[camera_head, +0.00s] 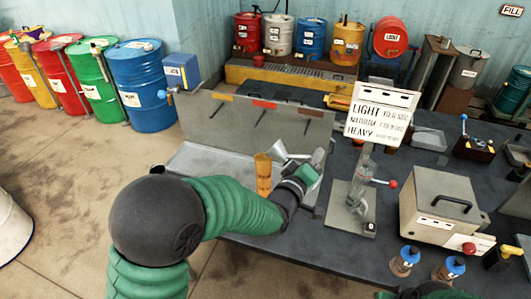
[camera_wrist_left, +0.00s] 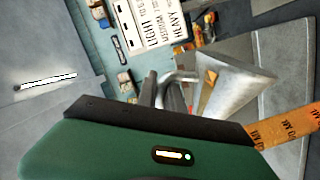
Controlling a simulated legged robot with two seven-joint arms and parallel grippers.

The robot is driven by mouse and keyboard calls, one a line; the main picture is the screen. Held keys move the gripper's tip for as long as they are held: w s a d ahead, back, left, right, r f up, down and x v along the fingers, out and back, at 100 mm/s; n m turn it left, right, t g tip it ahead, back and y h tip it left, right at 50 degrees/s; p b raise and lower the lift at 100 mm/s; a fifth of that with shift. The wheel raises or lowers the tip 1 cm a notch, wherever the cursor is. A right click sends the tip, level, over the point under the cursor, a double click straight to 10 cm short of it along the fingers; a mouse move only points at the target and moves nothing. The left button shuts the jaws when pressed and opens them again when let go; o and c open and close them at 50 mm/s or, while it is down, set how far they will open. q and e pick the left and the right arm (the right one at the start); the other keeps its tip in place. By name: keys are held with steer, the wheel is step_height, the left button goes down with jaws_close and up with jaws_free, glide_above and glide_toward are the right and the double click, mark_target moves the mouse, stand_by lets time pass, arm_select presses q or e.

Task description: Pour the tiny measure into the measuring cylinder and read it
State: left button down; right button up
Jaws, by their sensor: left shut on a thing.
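My left gripper (camera_head: 308,170) is shut on a small metal measure (camera_head: 284,153), a cone-shaped vessel with a handle. The measure also shows in the left wrist view (camera_wrist_left: 232,82), with its wide end to the right. It appears tilted, close to the amber measuring cylinder (camera_head: 263,178) on its left. The cylinder stands upright at the tray's right part. Its marked orange side shows at the right edge of the left wrist view (camera_wrist_left: 287,124). I cannot tell whether liquid is flowing, and the cylinder's level is not readable.
A metal tray (camera_head: 205,160) with a raised back lies on the dark bench. Blue-capped bottles (camera_head: 405,260) stand at the front.

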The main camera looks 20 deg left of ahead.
arm_select(q)
steer(key=shift+a+r, duration=0.25)
steer(key=shift+r, duration=0.1)
steer(key=shift+w+a+r+n+p, duration=0.1)
steer(key=shift+a+r+n+p, duration=0.2)
steer(key=shift+p, duration=0.4)
steer(key=shift+d+r, duration=0.1)
steer(key=shift+d, duration=0.05)
steer(key=shift+a+r+p, duration=0.1)
steer(key=shift+a+p, duration=0.15)
steer(key=shift+p, duration=0.1)
steer(key=shift+n, duration=0.3)
steer(key=shift+w+a+r+n+p, duration=0.15)
steer(key=shift+r+n+p, duration=0.25)
steer(key=shift+r+p, duration=0.45)
stand_by(1.7)
steer(key=shift+a+r+n+p, duration=0.3)
steer(key=shift+a+n+p, duration=0.15)
steer(key=shift+n, duration=0.05)
stand_by(3.1)
